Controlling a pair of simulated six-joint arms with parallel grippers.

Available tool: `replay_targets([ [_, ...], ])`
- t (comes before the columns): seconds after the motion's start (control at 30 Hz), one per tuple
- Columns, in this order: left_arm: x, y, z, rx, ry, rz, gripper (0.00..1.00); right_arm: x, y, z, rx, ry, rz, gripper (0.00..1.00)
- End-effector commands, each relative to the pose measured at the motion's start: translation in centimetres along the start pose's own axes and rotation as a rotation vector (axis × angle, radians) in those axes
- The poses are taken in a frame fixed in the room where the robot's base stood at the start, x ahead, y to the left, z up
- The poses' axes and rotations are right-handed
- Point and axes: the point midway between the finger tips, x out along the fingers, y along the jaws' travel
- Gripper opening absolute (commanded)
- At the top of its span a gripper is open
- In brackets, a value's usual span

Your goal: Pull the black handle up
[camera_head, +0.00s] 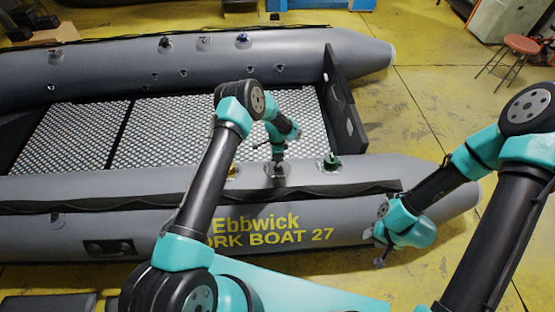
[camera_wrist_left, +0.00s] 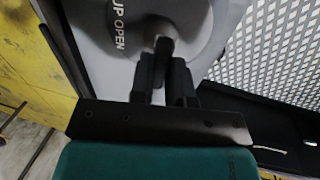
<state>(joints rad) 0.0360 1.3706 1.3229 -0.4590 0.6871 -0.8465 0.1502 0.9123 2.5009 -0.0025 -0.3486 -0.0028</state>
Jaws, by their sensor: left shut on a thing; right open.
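The black handle (camera_wrist_left: 163,46) stands up from a round grey valve plate with the words "UP OPEN" in the left wrist view. My left gripper (camera_wrist_left: 167,75) is shut on it, with one finger on each side. In the head view my left gripper (camera_head: 278,157) points down at the valve on the near tube of the grey boat (camera_head: 130,215); the handle is mostly hidden by the fingers there. My right gripper (camera_head: 380,262) is open and empty, low beside the near tube's outer side, right of the lettering.
A blue-handled valve (camera_head: 243,39) is on the far tube. A red stool (camera_head: 522,45) stands at the back right; yellow floor is clear there.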

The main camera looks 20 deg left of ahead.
Motion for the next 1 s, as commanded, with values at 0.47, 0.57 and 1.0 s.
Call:
replay_targets([
  [0.47, -1.44, -0.05, -0.05, 0.001, -0.001, -0.002, 0.26, 0.00, 0.00, 0.00, 0.000, 0.000, 0.000, 0.43],
  [0.57, -1.33, -0.02, -0.03, 0.000, -0.001, -0.001, 0.35, 0.00, 0.00, 0.00, 0.000, 0.000, 0.000, 0.43],
  [1.0, -1.67, -0.04, 0.00, 0.000, 0.000, -0.001, 0.43, 0.00, 0.00, 0.00, 0.000, 0.000, 0.000, 0.43],
])
